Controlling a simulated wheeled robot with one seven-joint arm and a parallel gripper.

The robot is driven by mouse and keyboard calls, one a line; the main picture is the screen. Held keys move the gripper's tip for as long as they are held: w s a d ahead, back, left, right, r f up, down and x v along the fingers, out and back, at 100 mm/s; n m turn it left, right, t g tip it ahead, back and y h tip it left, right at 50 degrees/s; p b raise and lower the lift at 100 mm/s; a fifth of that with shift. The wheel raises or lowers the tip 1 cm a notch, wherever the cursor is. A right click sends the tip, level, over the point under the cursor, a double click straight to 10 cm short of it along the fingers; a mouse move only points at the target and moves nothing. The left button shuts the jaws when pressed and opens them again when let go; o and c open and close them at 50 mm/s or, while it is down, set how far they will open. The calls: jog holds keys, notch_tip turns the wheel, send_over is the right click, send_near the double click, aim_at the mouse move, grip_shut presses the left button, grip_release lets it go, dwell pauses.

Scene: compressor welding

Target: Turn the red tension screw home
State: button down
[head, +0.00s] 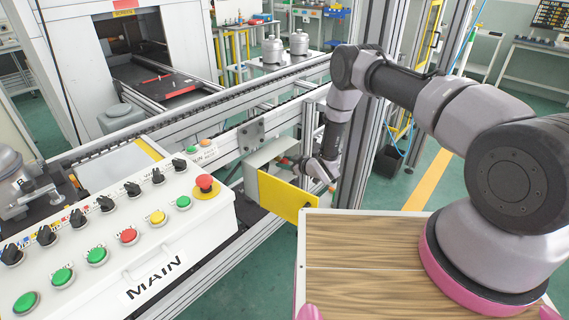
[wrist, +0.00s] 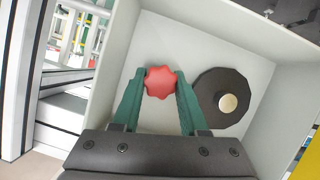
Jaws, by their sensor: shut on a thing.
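The red tension screw (wrist: 160,82) is a red, lobed knob inside a light grey open box, seen in the wrist view. My gripper (wrist: 161,88) has its two green fingers on either side of the knob, shut on it. In the head view my gripper (head: 318,170) reaches down to the grey box (head: 262,155) on the conveyor's side, and the knob's grip is hard to make out there. The yellow door (head: 286,196) of the box hangs open toward the front.
A dark round wheel with a brass-coloured hub (wrist: 228,102) sits right of the knob, close to the right finger. The box walls enclose the fingers. In the head view a white MAIN control panel (head: 130,240) stands at left, and a wooden-topped surface (head: 365,260) lies in front.

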dwell(0.3)
jog(key=shift+w+d+m+g+y, duration=0.2)
jog(key=shift+m+g+y, duration=0.2)
jog(key=shift+m, duration=0.4)
jog(key=shift+s+a+m+g, duration=0.2)
jog(key=shift+m+g, duration=0.1)
jog(key=shift+m, duration=0.1)
jog(key=shift+w, duration=0.1)
jog(key=shift+d+m+y, duration=0.15)
jog(key=shift+m+y, duration=0.15)
jog(key=shift+m+g+y, duration=0.3)
jog(key=shift+m+g, duration=0.1)
jog(key=shift+m, duration=0.2)
jog(key=shift+s+a+r+g, duration=0.2)
jog(key=shift+a+g, duration=0.1)
jog(key=shift+a, duration=0.1)
jog(key=shift+f, duration=0.1)
